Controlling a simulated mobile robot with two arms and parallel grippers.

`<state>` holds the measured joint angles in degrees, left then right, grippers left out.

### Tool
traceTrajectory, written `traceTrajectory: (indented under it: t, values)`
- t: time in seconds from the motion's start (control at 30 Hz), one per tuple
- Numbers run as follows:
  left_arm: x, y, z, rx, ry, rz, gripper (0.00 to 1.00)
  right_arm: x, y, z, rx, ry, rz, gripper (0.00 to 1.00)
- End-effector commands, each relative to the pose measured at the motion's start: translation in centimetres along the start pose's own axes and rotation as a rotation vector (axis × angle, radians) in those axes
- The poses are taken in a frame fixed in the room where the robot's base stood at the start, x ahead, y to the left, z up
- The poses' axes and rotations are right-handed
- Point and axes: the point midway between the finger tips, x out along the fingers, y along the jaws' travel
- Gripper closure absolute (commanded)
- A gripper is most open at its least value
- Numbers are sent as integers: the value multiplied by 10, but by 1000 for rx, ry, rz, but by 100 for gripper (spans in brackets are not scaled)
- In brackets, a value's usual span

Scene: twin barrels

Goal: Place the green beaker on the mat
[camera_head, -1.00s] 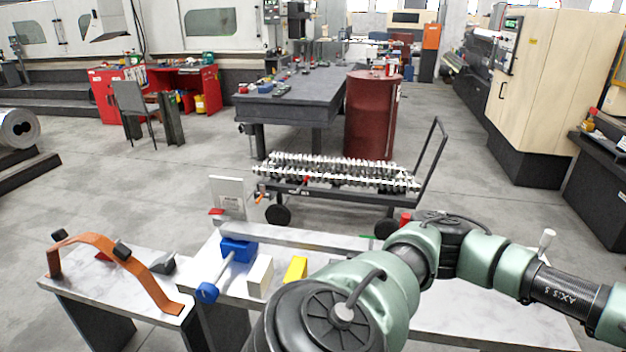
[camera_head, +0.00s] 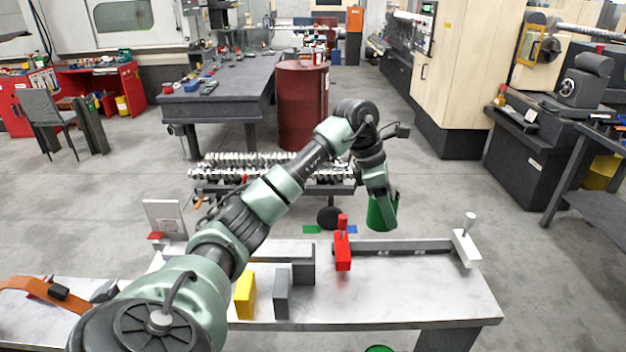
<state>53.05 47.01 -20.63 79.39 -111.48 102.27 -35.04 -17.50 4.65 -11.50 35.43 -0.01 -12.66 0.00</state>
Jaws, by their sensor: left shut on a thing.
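The green beaker (camera_head: 383,213) hangs in the grip of my left gripper (camera_head: 380,192), at the far side of the marble-topped table and above its top in the picture. The arm reaches in from the lower left and bends down to the beaker. The fingertips are small and partly hidden by the beaker. I cannot make out a mat for certain. My right gripper is not in view.
The marble table (camera_head: 400,295) has a clear right half. A red clamp-like block (camera_head: 343,252), a yellow block (camera_head: 245,295), grey blocks (camera_head: 282,293) and a white-ended bar (camera_head: 466,246) stand on it. A cart with metal parts (camera_head: 225,172) and a red barrel (camera_head: 302,105) are behind.

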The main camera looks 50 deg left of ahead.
Motion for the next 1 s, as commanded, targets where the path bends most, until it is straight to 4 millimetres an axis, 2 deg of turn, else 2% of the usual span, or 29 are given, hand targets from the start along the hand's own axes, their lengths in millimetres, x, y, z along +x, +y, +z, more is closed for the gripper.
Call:
traceTrajectory:
  t: [0.07,0.17,0.6,0.7,1.0]
  values:
    - [-6,10,-5,-75,0,31,84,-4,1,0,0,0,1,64]
    - [1,14,-11,-115,2,45,84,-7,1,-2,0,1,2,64]
    - [103,12,-54,-118,2,41,84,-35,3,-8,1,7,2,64]
    - [121,12,-62,-116,1,43,84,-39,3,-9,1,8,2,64]
    - [151,12,-74,-115,1,42,84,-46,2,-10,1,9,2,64]
